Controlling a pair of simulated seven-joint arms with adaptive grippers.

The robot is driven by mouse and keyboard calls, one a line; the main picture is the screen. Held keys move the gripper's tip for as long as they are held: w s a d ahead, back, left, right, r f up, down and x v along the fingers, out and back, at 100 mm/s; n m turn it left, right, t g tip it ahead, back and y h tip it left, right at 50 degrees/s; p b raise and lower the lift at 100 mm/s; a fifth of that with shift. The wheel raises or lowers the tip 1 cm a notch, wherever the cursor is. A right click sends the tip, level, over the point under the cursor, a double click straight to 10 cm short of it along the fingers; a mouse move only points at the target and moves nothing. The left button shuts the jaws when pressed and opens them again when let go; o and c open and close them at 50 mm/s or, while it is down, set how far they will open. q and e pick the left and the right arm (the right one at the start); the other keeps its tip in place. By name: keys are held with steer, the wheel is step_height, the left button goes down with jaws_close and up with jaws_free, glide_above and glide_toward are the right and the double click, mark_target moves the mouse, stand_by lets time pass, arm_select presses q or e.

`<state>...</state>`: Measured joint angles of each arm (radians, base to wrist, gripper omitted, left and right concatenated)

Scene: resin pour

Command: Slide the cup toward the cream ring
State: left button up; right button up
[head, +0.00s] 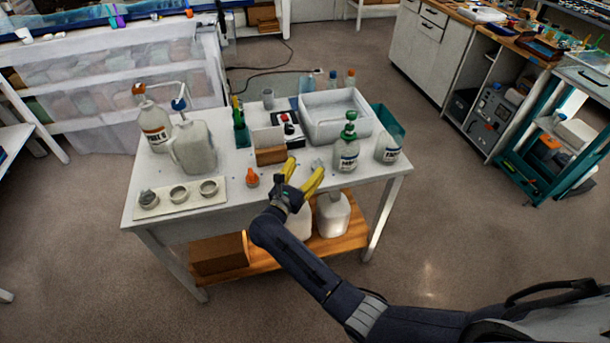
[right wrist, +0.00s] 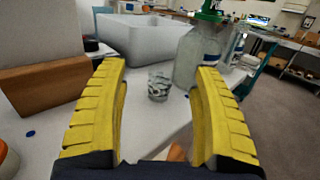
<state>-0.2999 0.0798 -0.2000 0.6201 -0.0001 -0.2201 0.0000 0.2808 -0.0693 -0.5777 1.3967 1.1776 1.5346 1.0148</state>
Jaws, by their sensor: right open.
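A small clear cup (right wrist: 158,87) with a dark pattern stands upright on the white table, ahead of and between my right fingers in the right wrist view. In the head view the cup (head: 317,163) is small and partly hidden by a yellow finger. My right gripper (head: 304,167) is open and empty at the table's front edge; its two yellow fingers also show in the right wrist view (right wrist: 160,72), with the cup apart from them. I cannot make out a cream ring for certain. My left gripper is not in view.
A green-capped bottle (head: 347,150) stands right of the cup, with a white bin (head: 335,115) behind. A wooden block (head: 271,155) and small orange-topped item (head: 252,178) are to the left. A pale tray (head: 160,210) holds three round cups. Jugs stand back left.

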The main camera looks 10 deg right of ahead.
mark_target(314, 165)
steer(key=shift+s+d+f+g+y, duration=0.1)
steer(key=shift+s+f+g+y, duration=0.1)
steer(key=shift+f, duration=0.35)
steer(key=shift+s+f+g+y, duration=0.1)
steer(key=shift+s+f, duration=0.05)
steer(key=shift+f, duration=0.35)
steer(key=shift+x, duration=3.8)
steer(key=shift+c, duration=0.5)
steer(key=c, duration=1.2)
